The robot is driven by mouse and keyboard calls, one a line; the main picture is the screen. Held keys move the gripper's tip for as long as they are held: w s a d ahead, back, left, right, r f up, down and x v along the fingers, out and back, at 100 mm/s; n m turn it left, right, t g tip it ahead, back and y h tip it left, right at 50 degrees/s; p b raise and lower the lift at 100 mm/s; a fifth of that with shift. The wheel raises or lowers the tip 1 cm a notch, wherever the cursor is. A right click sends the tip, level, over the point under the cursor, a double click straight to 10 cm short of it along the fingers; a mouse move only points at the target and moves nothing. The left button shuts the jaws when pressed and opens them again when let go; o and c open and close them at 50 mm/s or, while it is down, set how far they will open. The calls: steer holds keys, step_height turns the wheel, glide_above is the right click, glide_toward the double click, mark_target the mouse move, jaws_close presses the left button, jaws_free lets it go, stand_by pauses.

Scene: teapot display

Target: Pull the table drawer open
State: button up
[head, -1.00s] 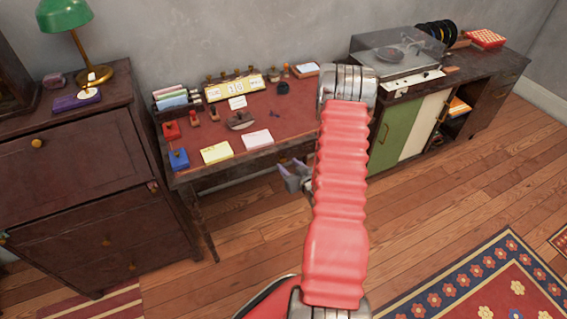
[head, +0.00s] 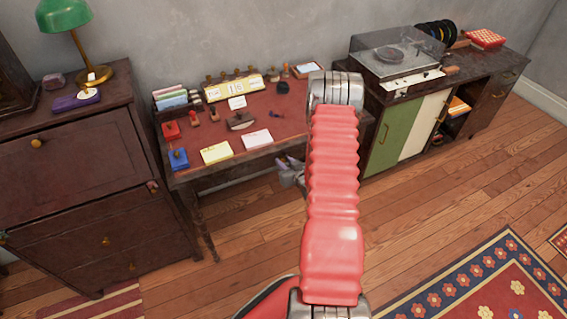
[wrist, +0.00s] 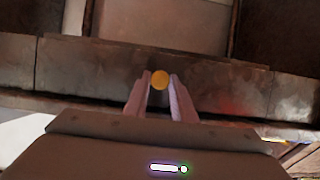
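The wooden table (head: 224,178) with a dark red top stands against the wall in the head view. In the wrist view, its dark drawer front (wrist: 95,72) runs across the picture, with a round brass knob (wrist: 160,80) near the middle. My gripper (wrist: 160,76) is at the knob, with one finger on each side. The gap is only slightly wider than the knob, and I cannot tell whether a finger touches it. In the head view my gripper (head: 290,164) is at the table's front edge, partly behind my red arm. The knob is hidden there.
Stamps, paper pads (head: 216,153) and a calendar (head: 234,88) stand on the table. A dark cabinet (head: 75,165) is at left. A sideboard with a record player (head: 398,58) is at right. The wooden floor in front is clear, with a patterned rug (head: 480,285) at lower right.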

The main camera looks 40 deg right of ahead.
jaws_close()
